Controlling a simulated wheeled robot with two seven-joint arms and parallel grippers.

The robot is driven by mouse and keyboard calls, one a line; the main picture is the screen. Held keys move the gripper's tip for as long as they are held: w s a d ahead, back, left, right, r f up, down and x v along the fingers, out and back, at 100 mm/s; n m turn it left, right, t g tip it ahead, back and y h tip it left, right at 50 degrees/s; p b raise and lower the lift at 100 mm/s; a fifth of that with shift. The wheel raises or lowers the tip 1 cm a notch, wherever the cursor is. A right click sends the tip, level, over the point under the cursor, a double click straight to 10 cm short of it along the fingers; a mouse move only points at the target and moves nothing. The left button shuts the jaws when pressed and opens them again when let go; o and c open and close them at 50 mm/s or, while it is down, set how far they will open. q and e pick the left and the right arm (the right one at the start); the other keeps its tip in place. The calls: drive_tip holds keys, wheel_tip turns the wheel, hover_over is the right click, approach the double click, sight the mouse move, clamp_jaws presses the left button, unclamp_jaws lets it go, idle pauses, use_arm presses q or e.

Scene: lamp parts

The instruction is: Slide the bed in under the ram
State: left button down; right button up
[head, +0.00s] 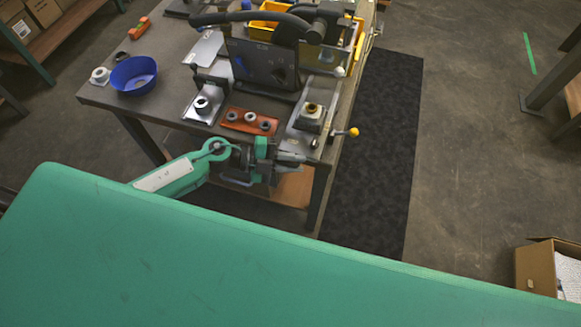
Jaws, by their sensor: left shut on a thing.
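The bed (306,124) appears to be the grey metal slide at the table's front right, with a dark, brass-topped part (311,112) on it. My left gripper (300,158) is at the bed's front end, low by the table edge. It is shut, apparently on the bed's front end; the exact contact is too small to make out. The press (322,55) stands behind the bed, with a dark panel at its left. I cannot make out its ram clearly. My right gripper is out of view.
A yellow-knobbed lever (352,132) sticks out right of the bed. An orange-red tray (249,121) with several round parts and a grey plate (203,107) lie to the left. A blue bowl (134,76) stands further left. A dark mat (375,150) covers the floor right of the table.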

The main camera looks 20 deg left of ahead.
use_arm(q)
drive_tip(key=shift+w+f, duration=0.35)
drive_tip(key=shift+w, duration=0.55)
drive_tip(key=c, duration=1.7)
unclamp_jaws()
drive_tip(key=shift+c, duration=0.2)
drive_tip(key=shift+o, duration=1.3)
drive_tip(key=shift+w+r, duration=0.1)
drive_tip(key=shift+w, duration=0.05)
drive_tip(key=b+v, duration=0.3)
drive_tip(key=v, duration=1)
drive_tip(key=shift+a+b, duration=0.35)
